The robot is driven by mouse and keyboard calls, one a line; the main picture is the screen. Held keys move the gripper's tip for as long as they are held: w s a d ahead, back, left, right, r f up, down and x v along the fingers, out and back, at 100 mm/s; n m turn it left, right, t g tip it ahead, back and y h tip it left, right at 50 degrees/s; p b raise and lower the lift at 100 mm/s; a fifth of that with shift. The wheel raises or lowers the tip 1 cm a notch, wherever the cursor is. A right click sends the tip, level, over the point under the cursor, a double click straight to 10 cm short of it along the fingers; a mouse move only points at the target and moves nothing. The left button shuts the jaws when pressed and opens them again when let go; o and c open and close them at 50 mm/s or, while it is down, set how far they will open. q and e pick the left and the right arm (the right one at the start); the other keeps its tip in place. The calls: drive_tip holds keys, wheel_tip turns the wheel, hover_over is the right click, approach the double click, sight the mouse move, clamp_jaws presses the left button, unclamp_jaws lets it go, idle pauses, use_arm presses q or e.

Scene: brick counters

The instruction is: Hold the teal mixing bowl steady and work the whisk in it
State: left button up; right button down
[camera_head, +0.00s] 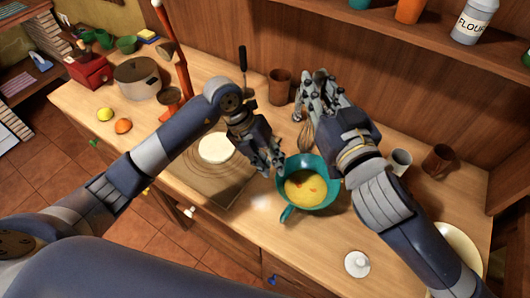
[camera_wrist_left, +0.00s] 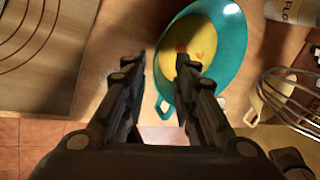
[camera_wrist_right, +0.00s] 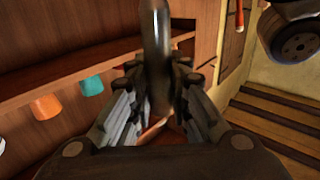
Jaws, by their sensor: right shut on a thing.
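The teal mixing bowl (camera_head: 331,182) stands on the wooden counter with yellow mixture and small orange bits in it. It also shows in the left wrist view (camera_wrist_left: 234,45), its small handle between my left fingers in the picture. My left gripper (camera_head: 270,160) is open and empty beside the bowl's left rim; I cannot tell whether it touches. My right gripper (camera_head: 322,92) is shut on the whisk, raised behind the bowl. The whisk's wires (camera_head: 306,136) hang below that gripper, outside the bowl. Its dark handle (camera_wrist_right: 155,60) rises between the right fingers.
A board with a pale round of dough (camera_head: 216,148) lies left of the bowl. Brown cups (camera_head: 280,86) (camera_head: 438,159) and a grey cup (camera_head: 400,160) stand near the back wall. A white round item (camera_head: 357,264) lies at the front. A shelf (camera_head: 420,35) overhangs the counter.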

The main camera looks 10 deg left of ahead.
sight(282, 178)
use_arm(q)
drive_tip(key=x, duration=0.7)
drive_tip(key=shift+d+f, duration=0.1)
drive_tip(key=shift+f, duration=0.1)
drive_tip(key=shift+c, duration=0.2)
clamp_jaws()
use_arm(e)
wheel_tip(282, 178, down, 16)
drive_tip(key=s+d, duration=0.1)
drive_tip(key=d, duration=0.1)
drive_tip(key=shift+s+d+r, duration=0.2)
drive_tip(key=shift+s, duration=0.2)
idle(0.5)
